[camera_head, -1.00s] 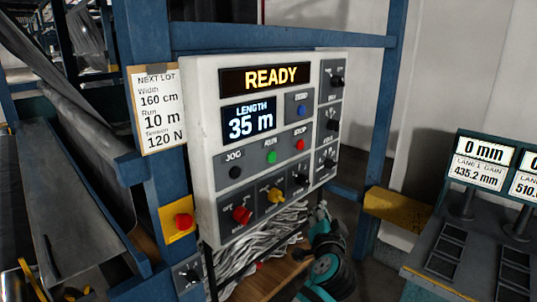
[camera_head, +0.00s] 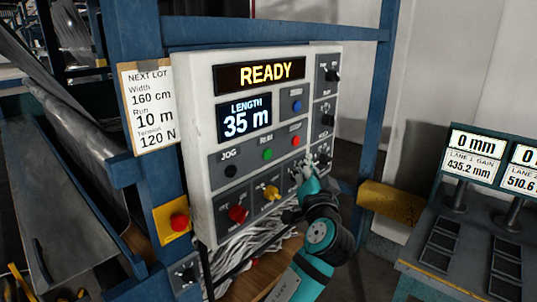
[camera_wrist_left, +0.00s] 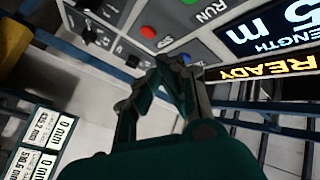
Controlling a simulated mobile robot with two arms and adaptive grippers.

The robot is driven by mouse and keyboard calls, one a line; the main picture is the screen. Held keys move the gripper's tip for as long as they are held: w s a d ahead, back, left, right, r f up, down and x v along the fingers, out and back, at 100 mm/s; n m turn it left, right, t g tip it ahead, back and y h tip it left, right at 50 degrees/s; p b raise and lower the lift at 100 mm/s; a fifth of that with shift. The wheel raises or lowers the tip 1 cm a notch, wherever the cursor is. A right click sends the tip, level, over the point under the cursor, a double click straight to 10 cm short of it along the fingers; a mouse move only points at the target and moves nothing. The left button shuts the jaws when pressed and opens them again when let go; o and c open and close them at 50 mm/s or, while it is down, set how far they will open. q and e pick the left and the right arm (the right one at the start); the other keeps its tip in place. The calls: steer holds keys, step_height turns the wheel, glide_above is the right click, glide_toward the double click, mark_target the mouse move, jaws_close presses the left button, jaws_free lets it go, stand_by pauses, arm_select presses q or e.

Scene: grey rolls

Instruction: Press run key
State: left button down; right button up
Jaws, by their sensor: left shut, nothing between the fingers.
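The run key is a round green button (camera_head: 267,154) under a RUN label on the white control panel (camera_head: 198,95). It also shows at the top edge of the left wrist view (camera_wrist_left: 188,2). The panel's display (camera_head: 259,74) reads READY, and the length screen (camera_head: 245,118) reads 35 m. My left gripper (camera_head: 309,170) is shut and empty in front of the panel's lower right, right of and below the green button. Its fingers (camera_wrist_left: 176,68) appear apart from the green button in the wrist view. My right gripper is out of view.
A red stop button (camera_head: 296,141) sits right of the green one, a black jog button (camera_head: 230,171) left, a blue button (camera_head: 297,107) above. Red (camera_head: 238,213) and yellow (camera_head: 271,192) knobs stick out below. A lot card (camera_head: 147,105) shows Run 10 m.

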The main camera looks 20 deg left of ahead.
mark_target(267, 154)
arm_select(q)
steer(key=w+a+p, duration=0.1)
steer(key=w+a, duration=0.1)
steer(key=a, duration=0.5)
steer(key=shift+w+a, duration=0.25)
steer(key=shift+w, duration=0.1)
stand_by(1.1)
steer(key=shift+w+a, duration=0.15)
steer(key=shift+a, duration=0.3)
steer(key=shift+w+a, duration=0.15)
steer(key=shift+a, duration=0.3)
stand_by(0.6)
stand_by(0.4)
steer(key=shift+s+d, duration=0.3)
steer(key=shift+d, duration=0.5)
